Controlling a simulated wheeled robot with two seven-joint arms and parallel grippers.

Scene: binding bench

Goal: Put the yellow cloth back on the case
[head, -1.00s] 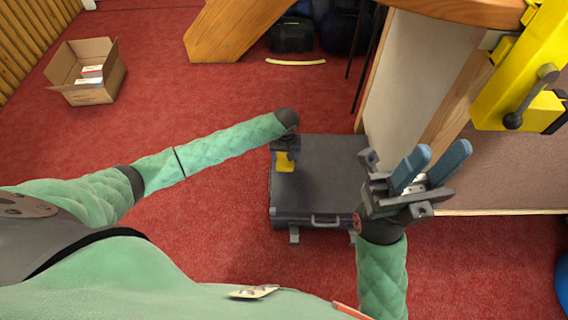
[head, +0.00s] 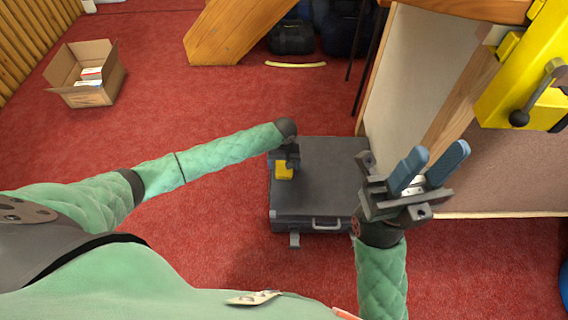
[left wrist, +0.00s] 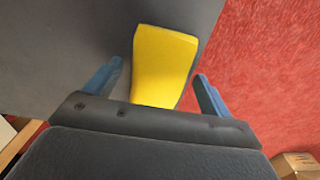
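The yellow cloth (head: 283,172) lies on the left part of the dark grey case (head: 335,180), close to its edge. In the left wrist view the cloth (left wrist: 163,65) shows between the two blue fingers of my left gripper (left wrist: 158,72), with a gap on each side. In the head view my left gripper (head: 288,158) is over the case and hides part of the cloth; its fingers are hard to make out there. My right gripper (head: 428,168) is open and empty, with its blue fingers apart, at the right of the case.
The case rests on red carpet (head: 180,95). A wooden-edged bench panel (head: 410,85) and a yellow machine (head: 525,75) stand close on the right. An open cardboard box (head: 88,80) is at the far left. Dark bags (head: 290,37) are at the back.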

